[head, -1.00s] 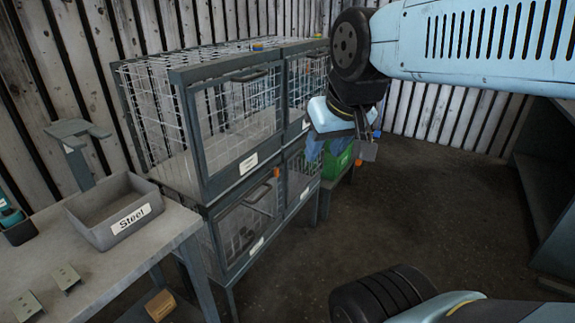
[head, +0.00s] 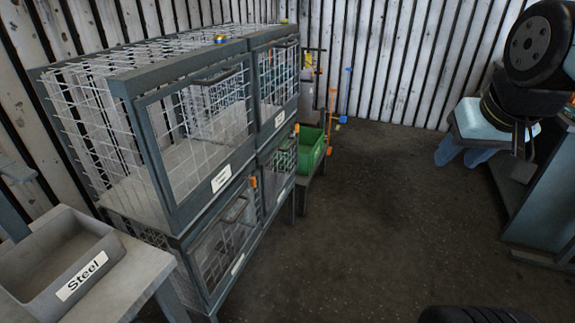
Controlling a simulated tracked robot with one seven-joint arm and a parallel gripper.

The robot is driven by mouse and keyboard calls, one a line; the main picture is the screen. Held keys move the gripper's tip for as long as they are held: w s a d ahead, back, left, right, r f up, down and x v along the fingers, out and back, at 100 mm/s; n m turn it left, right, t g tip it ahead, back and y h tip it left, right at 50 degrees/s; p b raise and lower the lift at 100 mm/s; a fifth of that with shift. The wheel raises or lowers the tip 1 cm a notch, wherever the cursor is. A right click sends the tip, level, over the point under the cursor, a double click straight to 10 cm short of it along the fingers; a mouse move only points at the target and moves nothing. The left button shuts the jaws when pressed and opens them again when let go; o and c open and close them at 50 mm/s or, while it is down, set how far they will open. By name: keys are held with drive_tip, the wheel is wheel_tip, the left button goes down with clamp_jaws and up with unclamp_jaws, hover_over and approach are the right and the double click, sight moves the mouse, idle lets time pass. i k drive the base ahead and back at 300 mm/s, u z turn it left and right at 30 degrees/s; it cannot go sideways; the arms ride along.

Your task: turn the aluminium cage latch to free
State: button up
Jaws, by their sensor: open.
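A wire cage (head: 120,80) with dark grey-blue framing stands at the left in the head view. It has upper and lower mesh doors with white labels, too small to read, so I cannot tell which is the aluminium one. One orange latch (head: 253,182) sits at the right edge of the lower near door. Another orange piece (head: 297,128) shows on the far section. My gripper (head: 464,160) hangs at the right, pointing down with blue fingers apart. It is open and empty, well away from the cage across the open floor.
A grey bin labelled Steel (head: 70,255) sits on a bench (head: 145,270) at lower left. A green bin (head: 310,150) stands beyond the cage. A blue-grey cabinet (head: 545,195) stands at the right. The dark floor (head: 390,210) between is clear.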

sight(253, 180)
drive_tip(key=z, duration=0.65)
drive_tip(key=k, duration=0.85)
drive_tip(key=u, duration=1.2)
drive_tip(key=i, duration=0.95)
drive_tip(key=u, duration=0.1)
